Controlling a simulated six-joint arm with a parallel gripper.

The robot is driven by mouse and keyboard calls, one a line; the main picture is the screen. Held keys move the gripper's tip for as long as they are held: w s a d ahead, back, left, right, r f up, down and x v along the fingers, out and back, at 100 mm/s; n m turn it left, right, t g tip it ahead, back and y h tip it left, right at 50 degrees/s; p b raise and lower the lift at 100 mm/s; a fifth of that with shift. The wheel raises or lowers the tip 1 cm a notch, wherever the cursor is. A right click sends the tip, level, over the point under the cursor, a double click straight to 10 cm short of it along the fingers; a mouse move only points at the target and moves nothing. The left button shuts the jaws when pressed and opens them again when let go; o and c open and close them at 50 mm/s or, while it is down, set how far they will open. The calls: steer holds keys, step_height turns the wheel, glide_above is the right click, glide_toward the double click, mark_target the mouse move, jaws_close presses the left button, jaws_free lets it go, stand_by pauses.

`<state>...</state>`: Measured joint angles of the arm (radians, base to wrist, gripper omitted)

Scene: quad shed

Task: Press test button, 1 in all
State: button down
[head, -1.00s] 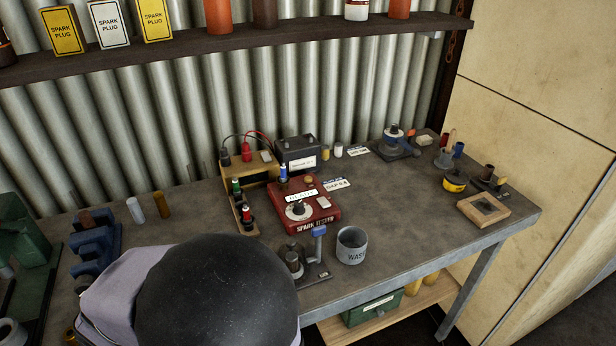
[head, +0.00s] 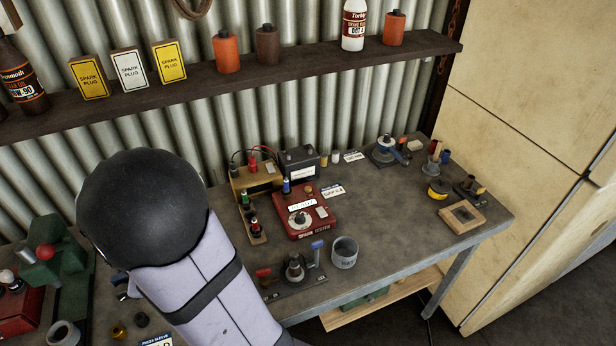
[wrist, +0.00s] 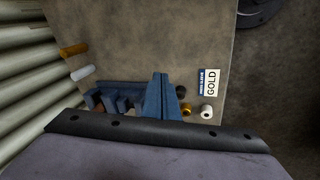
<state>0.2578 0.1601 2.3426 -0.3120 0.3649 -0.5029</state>
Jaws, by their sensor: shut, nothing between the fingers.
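The red spark tester (head: 310,230) stands on the bench in the head view, with a white label, a round dial (head: 299,219) and a small pale button (head: 321,212) on top. I cannot read any marking on this button. My gripper (wrist: 160,78) shows in the wrist view as blue fingers closed together, with nothing between them. It is over the left part of the bench, beside a blue rack (wrist: 105,98) and well away from the tester. In the head view my arm hides the gripper.
A grey waste cup (head: 344,254) and a fixture with a blue-topped lever (head: 318,246) stand in front of the tester. A wooden stand with leads (head: 257,178) and a black battery (head: 300,164) are behind. A GOLD card (wrist: 208,82) lies near my gripper. The bench's right middle is clear.

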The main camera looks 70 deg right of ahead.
steer(key=w+d+n+h, duration=0.2)
steer(key=d+n, duration=0.3)
steer(key=d, duration=0.7)
step_height(320, 180, up, 2)
steer(key=n+g+h, duration=0.3)
steer(key=n+h, duration=0.2)
steer(key=n, duration=1)
glide_above(308, 189)
steer(key=shift+w+a+r, duration=0.1)
steer(key=shift+a, duration=0.35)
step_height(308, 189, down, 7)
steer(key=b, duration=0.7)
steer(key=shift+r, duration=0.1)
steer(key=shift+f+b, duration=0.75)
steer(key=shift+f, duration=0.25)
steer(key=shift+f, duration=0.15)
